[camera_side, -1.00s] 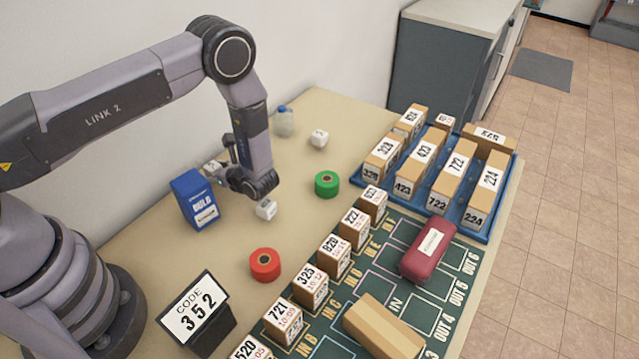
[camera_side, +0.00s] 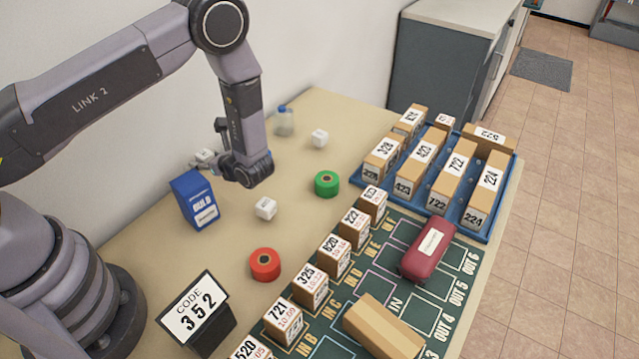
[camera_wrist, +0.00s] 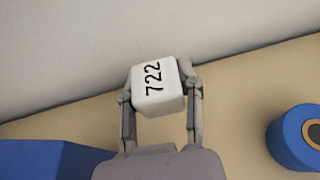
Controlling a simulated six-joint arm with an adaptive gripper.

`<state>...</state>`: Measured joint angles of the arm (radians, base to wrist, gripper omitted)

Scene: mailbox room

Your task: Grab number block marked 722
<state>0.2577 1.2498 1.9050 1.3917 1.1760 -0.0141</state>
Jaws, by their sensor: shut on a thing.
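The white number block marked 722 (camera_wrist: 158,88) is between the two fingers of my gripper (camera_wrist: 160,95), which is shut on it. Its 722 face shows in the wrist view, with the digits turned sideways. In the side view my gripper (camera_side: 222,153) is above the table behind the blue box, and the white block (camera_side: 203,157) shows just left of it, partly hidden by the fingers. A long parcel (camera_side: 455,170) in the blue tray also carries 722.
A blue box (camera_side: 194,198), a white cube (camera_side: 266,209), a red roll (camera_side: 265,264) and a green roll (camera_side: 327,184) stand nearby. A blue roll (camera_wrist: 297,138) shows in the wrist view. The code stand (camera_side: 195,312) reads 352. The wall is close behind.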

